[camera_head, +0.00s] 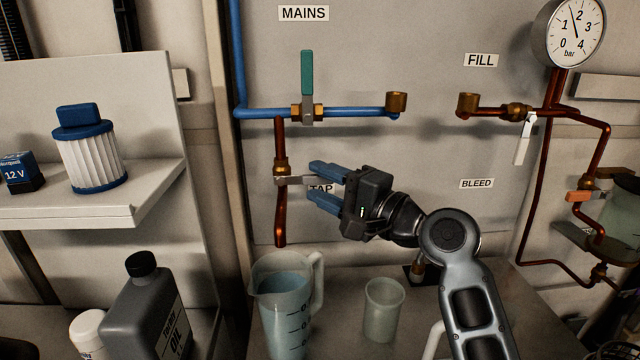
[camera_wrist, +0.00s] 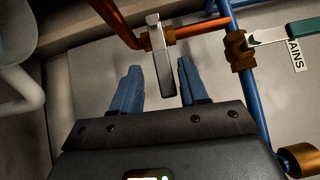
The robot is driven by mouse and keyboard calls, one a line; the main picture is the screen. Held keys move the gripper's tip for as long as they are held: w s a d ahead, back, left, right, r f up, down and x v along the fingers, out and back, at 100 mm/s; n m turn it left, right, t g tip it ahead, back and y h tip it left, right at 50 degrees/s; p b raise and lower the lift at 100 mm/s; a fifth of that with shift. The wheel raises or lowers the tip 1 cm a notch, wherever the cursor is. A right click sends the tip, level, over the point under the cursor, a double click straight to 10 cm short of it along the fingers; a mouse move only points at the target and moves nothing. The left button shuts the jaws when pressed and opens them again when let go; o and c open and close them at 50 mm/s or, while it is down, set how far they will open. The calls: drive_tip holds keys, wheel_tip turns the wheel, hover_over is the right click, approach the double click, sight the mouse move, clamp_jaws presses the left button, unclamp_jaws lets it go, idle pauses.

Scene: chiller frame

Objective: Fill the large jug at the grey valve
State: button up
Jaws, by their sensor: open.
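The large jug (camera_head: 285,318) is clear and marked with a scale. It stands upright under the open end of the copper tap pipe (camera_head: 280,225), with bluish liquid inside up to its upper part. I see no stream from the pipe. The grey valve lever (camera_head: 292,180) on this pipe points sideways, across the pipe, towards my gripper. My gripper (camera_head: 314,182) is open, its blue fingers around the lever's end. In the wrist view the lever (camera_wrist: 162,62) lies between the two fingers, with gaps visible on both sides. The TAP label is partly hidden behind my gripper.
A green-handled MAINS valve (camera_head: 307,75) sits above on the blue pipe (camera_head: 350,113). A smaller clear vessel (camera_head: 383,312) stands right of the jug. A dark oil bottle (camera_head: 142,305) stands at left. FILL pipework with a gauge (camera_head: 568,32) is at right.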

drive_tip(key=v, duration=0.6)
drive_tip(key=shift+s+d+b, duration=0.3)
drive_tip(key=shift+d+b, duration=0.05)
drive_tip(key=shift+b, duration=0.1)
drive_tip(key=shift+d+f, duration=0.1)
drive_tip(key=shift+f, duration=0.1)
